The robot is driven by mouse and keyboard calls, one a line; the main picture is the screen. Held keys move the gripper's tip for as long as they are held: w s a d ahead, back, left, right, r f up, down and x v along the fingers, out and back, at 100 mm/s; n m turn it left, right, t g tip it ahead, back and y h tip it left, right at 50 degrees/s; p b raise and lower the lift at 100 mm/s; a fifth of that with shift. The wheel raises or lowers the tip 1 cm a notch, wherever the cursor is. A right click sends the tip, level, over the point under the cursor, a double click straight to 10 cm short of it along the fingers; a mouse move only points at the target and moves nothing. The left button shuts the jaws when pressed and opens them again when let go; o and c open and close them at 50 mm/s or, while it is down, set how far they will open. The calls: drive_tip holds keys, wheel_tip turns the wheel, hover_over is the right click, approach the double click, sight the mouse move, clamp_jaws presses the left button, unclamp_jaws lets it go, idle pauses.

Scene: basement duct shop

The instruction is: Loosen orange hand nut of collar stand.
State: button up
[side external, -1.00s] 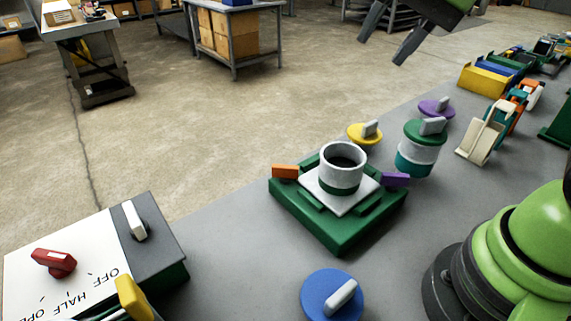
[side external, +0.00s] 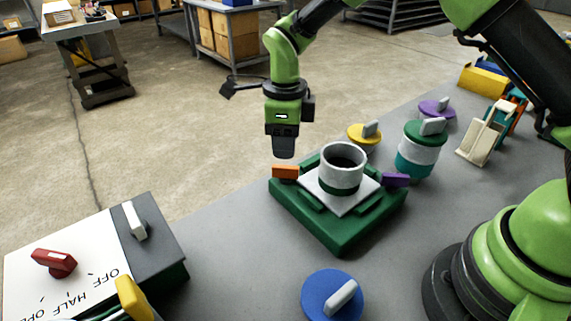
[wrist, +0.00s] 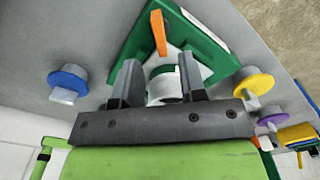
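The collar stand (side external: 337,232) is a green base with a white plate and an upright white collar (side external: 342,165). Its orange hand nut (side external: 286,172) is a small bar at the stand's left corner; a purple one (side external: 396,180) is at the right corner. My gripper (side external: 284,148) points down just above the orange nut in the side view, with its fingers overlapping there. In the wrist view my gripper (wrist: 160,78) is open with nothing between the fingers, and the orange nut (wrist: 158,32) shows beyond the fingertips. The purple nut is hidden there.
A yellow knob (side external: 365,134), a green-topped canister (side external: 418,152) and a purple knob (side external: 437,108) stand behind and right of the stand. A blue knob (side external: 332,298) lies in front. A switch panel (side external: 95,243) is at left. Bare bench lies between panel and stand.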

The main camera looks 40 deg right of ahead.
sight(285, 167)
wheel_tip(285, 167, down, 6)
drive_tip(key=shift+f, duration=0.1)
clamp_jaws()
